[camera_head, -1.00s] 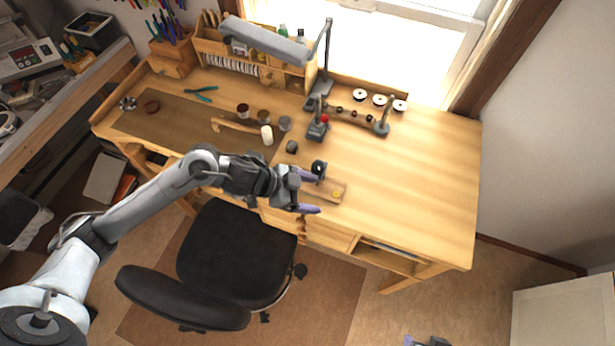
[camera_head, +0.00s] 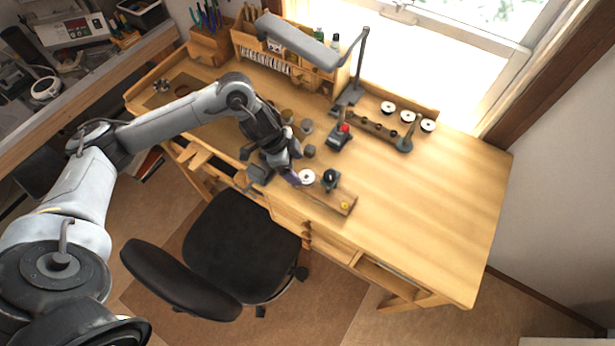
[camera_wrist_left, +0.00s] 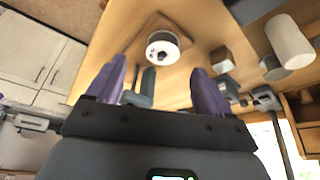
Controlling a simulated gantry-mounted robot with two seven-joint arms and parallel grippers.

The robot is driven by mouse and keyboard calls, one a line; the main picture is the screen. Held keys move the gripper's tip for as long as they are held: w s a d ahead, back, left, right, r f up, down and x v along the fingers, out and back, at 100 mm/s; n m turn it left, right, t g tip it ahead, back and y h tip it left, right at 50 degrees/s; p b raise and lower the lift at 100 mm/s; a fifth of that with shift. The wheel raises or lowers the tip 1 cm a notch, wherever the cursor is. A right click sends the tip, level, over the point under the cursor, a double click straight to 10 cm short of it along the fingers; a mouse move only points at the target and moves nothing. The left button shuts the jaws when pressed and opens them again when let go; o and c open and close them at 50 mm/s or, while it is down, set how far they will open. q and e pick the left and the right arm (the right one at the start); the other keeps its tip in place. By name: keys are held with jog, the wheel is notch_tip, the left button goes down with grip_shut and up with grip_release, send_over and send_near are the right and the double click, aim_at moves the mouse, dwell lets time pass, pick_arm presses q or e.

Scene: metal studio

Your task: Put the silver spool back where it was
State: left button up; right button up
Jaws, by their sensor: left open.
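A pale, silver-white spool (camera_head: 306,177) with a dark centre sits at the left end of a small wooden board (camera_head: 336,201) by the desk's front edge. A black wheel-like piece (camera_head: 330,179) stands just right of it. My left gripper (camera_head: 283,177), with purple fingertips, is open and empty just left of the spool. In the left wrist view the spool (camera_wrist_left: 162,48) shows beyond and between the open fingertips (camera_wrist_left: 158,75), apart from both. Three white-topped spools (camera_head: 407,116) stand on a rack at the back right. My right gripper is not in view.
A soldering-type stand with a red knob (camera_head: 343,130) and a grey lamp (camera_head: 300,42) stand behind. Small jars (camera_head: 306,126) and a dark block (camera_head: 309,151) are near my left wrist. The desk's right half is clear. A black chair (camera_head: 240,240) stands in front.

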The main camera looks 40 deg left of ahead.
aim_at(305, 176)
pick_arm(q)
jog(key=shift+w+p+x, duration=0.2)
jog(key=shift+p+x, duration=0.2)
jog(key=shift+x, duration=2.7)
jog(key=shift+a, duration=0.1)
jog(key=shift+r, duration=0.1)
jog(key=c, duration=1.2)
